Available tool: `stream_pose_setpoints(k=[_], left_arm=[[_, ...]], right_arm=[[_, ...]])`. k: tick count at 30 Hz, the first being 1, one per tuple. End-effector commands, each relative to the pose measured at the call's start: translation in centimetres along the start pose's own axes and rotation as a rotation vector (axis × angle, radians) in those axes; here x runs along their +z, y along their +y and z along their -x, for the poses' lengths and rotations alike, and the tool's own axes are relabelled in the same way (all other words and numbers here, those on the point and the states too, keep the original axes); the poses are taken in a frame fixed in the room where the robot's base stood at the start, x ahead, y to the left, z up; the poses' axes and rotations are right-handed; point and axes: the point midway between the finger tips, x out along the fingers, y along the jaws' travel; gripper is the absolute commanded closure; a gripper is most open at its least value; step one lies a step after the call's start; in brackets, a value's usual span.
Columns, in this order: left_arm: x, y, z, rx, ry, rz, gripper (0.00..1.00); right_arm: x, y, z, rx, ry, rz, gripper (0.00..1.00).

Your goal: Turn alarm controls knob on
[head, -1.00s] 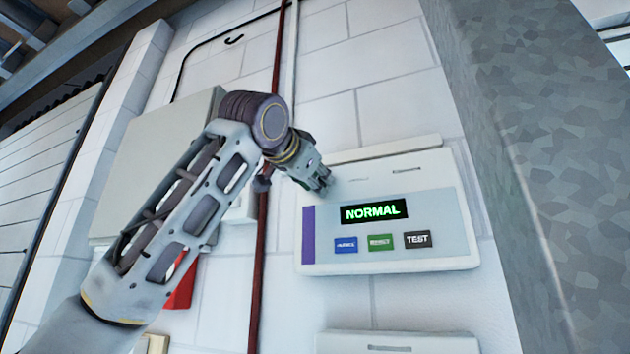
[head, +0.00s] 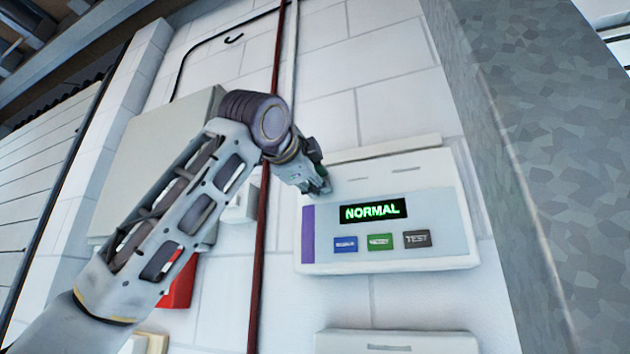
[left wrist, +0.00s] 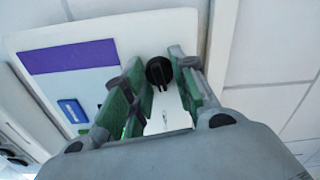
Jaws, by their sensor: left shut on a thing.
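The alarm control box (head: 430,225) is a pale wall panel with a green lit NORMAL display (head: 374,211) and a purple stripe at its left. Below the display are blue, green and dark TEST buttons (head: 417,239). My left gripper (head: 322,188) is at the box's upper left corner. In the left wrist view the black round knob (left wrist: 158,72) sits between the two green-padded fingers of my left gripper (left wrist: 160,82), which are shut on it. In the head view my gripper hides the knob. My right gripper is in neither view.
A grey concrete pillar (head: 540,180) stands close to the right of the box. A dark red pipe (head: 261,230) runs down the wall behind my left arm. A grey cabinet (head: 150,150) is at the left. Another pale box (head: 395,342) is below.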

Motion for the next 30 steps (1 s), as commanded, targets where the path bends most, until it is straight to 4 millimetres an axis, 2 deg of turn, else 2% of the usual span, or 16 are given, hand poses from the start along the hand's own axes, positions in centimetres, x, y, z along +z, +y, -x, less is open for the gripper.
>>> stream_pose_setpoints(k=[12, 28, 29, 30], left_arm=[[-0.05, 0.13, 0.00, 0.001, 0.000, -0.216, 0.97], [-0.11, 0.24, -0.04, 0.003, 0.002, -0.248, 0.97], [-0.11, 0.24, -0.04, 0.003, 0.002, -0.248, 0.72], [-0.11, 0.25, -0.04, 0.003, 0.002, -0.248, 0.67]], right_arm=[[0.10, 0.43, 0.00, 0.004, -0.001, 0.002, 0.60], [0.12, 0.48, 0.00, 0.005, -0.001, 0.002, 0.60], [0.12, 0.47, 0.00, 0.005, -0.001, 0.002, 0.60], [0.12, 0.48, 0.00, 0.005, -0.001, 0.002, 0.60]])
